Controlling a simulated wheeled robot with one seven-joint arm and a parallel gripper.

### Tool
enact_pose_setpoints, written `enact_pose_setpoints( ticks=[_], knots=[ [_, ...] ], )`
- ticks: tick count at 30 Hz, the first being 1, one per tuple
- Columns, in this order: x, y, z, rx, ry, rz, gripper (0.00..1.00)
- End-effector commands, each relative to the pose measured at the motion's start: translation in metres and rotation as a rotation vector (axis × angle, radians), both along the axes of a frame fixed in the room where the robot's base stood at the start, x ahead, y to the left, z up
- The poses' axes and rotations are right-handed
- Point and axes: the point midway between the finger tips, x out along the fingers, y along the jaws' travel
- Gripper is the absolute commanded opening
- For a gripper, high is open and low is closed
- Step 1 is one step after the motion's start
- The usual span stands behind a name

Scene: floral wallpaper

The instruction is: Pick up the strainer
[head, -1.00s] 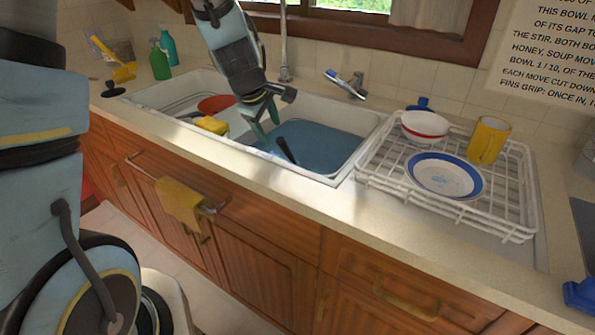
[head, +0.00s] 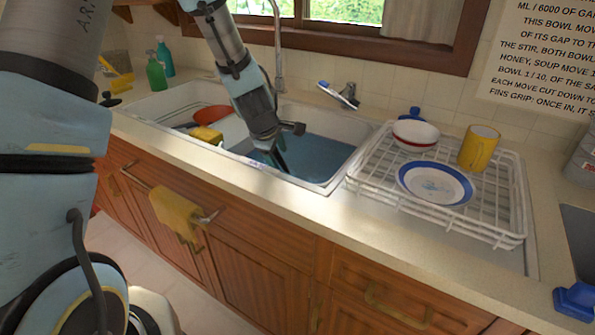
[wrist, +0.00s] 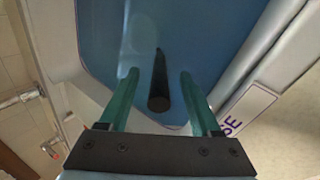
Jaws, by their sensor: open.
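A black handle (wrist: 160,88), which I take to be the strainer's, sticks up out of the blue water in the right sink basin. Whatever lies below the water is hidden. My gripper (head: 277,163) points down into this basin. In the wrist view its two green fingers are apart, one on each side of the handle, with gaps visible on both sides. I cannot tell how deep the fingers reach along the handle.
The right basin (head: 325,182) has a raised rim around my gripper, with a faucet (head: 345,95) behind. The left basin holds a red bowl (head: 212,114) and a yellow sponge (head: 207,136). A white dish rack (head: 500,235) with dishes stands to the right.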

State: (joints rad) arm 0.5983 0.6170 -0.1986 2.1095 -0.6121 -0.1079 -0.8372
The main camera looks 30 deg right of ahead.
Motion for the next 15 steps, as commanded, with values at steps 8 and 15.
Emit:
enact_pose_setpoints(
  ticks=[8, 15],
  knots=[
    [0.01, -0.012, -0.027, 0.001, 0.002, 0.001, 0.65],
    [0.012, -0.014, -0.031, 0.0, 0.0, 0.001, 0.65]
  ],
)
